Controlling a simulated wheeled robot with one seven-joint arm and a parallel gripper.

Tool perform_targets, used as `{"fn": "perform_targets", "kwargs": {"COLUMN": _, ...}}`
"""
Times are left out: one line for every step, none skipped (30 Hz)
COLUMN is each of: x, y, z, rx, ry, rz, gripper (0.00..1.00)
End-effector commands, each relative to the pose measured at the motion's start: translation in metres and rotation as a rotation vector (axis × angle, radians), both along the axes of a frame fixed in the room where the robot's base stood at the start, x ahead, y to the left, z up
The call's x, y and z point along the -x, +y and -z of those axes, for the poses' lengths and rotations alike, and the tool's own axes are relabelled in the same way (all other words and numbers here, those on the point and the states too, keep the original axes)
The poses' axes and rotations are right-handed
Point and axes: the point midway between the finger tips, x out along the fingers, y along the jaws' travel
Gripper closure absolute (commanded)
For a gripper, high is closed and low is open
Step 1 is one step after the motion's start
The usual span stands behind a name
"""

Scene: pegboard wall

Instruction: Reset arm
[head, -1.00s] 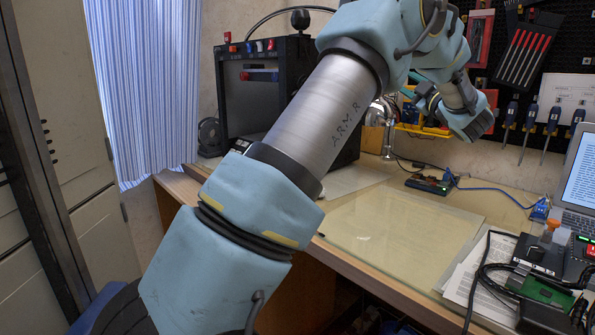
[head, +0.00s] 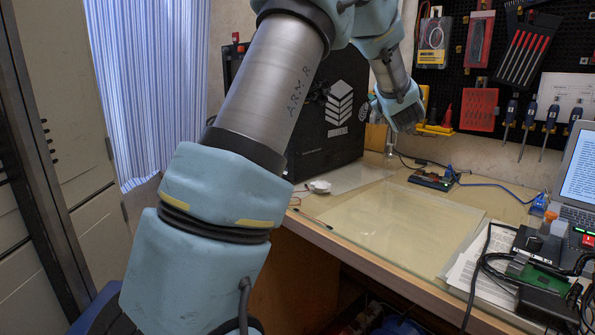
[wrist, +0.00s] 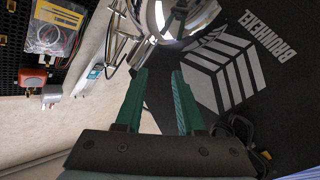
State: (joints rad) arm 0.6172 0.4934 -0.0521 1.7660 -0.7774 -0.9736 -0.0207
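My arm rises from the lower left of the head view and bends over at the top, with its end hanging above the desk. My gripper is not clearly seen in the head view; only the wrist housing shows there. In the wrist view my gripper (wrist: 160,95) shows two green fingers standing apart with nothing between them. Beyond them are a shiny metal object and a black panel (wrist: 225,75) with a white logo. The same black box (head: 325,125) stands behind my arm in the head view.
The desk (head: 335,245) has a clear glass-like mat (head: 390,225) in the middle. A circuit board (head: 432,180) lies behind it. A laptop (head: 577,180) and cabled electronics (head: 535,270) stand at the right. Tools hang on the pegboard (head: 450,85). Cabinets (head: 65,150) stand at the left.

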Motion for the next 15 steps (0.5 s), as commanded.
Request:
{"fn": "perform_targets", "kwargs": {"x": 0.000, "y": 0.017, "z": 0.010, "rx": -0.044, "ry": 0.050, "rz": 0.029, "gripper": 0.62}}
{"fn": "perform_targets", "kwargs": {"x": 0.001, "y": 0.026, "z": 0.017, "rx": -0.074, "ry": 0.087, "rz": 0.051, "gripper": 0.62}}
{"fn": "perform_targets", "kwargs": {"x": 0.005, "y": 0.039, "z": 0.031, "rx": -0.119, "ry": 0.145, "rz": 0.084, "gripper": 0.62}}
{"fn": "perform_targets", "kwargs": {"x": 0.010, "y": 0.051, "z": 0.043, "rx": -0.156, "ry": 0.194, "rz": 0.110, "gripper": 0.62}}
{"fn": "perform_targets", "kwargs": {"x": 0.017, "y": 0.064, "z": 0.056, "rx": -0.195, "ry": 0.251, "rz": 0.137, "gripper": 0.62}}
{"fn": "perform_targets", "kwargs": {"x": 0.029, "y": 0.083, "z": 0.075, "rx": -0.246, "ry": 0.332, "rz": 0.173, "gripper": 0.62}}
{"fn": "perform_targets", "kwargs": {"x": 0.040, "y": 0.096, "z": 0.089, "rx": -0.283, "ry": 0.392, "rz": 0.197, "gripper": 0.62}}
{"fn": "perform_targets", "kwargs": {"x": 0.052, "y": 0.109, "z": 0.103, "rx": -0.315, "ry": 0.449, "rz": 0.219, "gripper": 0.62}}
{"fn": "perform_targets", "kwargs": {"x": 0.068, "y": 0.126, "z": 0.120, "rx": -0.355, "ry": 0.525, "rz": 0.246, "gripper": 0.62}}
{"fn": "perform_targets", "kwargs": {"x": 0.081, "y": 0.139, "z": 0.133, "rx": -0.382, "ry": 0.579, "rz": 0.264, "gripper": 0.62}}
{"fn": "perform_targets", "kwargs": {"x": 0.095, "y": 0.151, "z": 0.144, "rx": -0.409, "ry": 0.633, "rz": 0.282, "gripper": 0.62}}
{"fn": "perform_targets", "kwargs": {"x": 0.114, "y": 0.167, "z": 0.160, "rx": -0.442, "ry": 0.705, "rz": 0.302, "gripper": 0.62}}
{"fn": "perform_targets", "kwargs": {"x": 0.129, "y": 0.179, "z": 0.170, "rx": -0.463, "ry": 0.757, "rz": 0.316, "gripper": 0.62}}
{"fn": "perform_targets", "kwargs": {"x": 0.143, "y": 0.190, "z": 0.179, "rx": -0.482, "ry": 0.807, "rz": 0.329, "gripper": 0.62}}
{"fn": "perform_targets", "kwargs": {"x": 0.163, "y": 0.204, "z": 0.191, "rx": -0.506, "ry": 0.870, "rz": 0.344, "gripper": 0.62}}
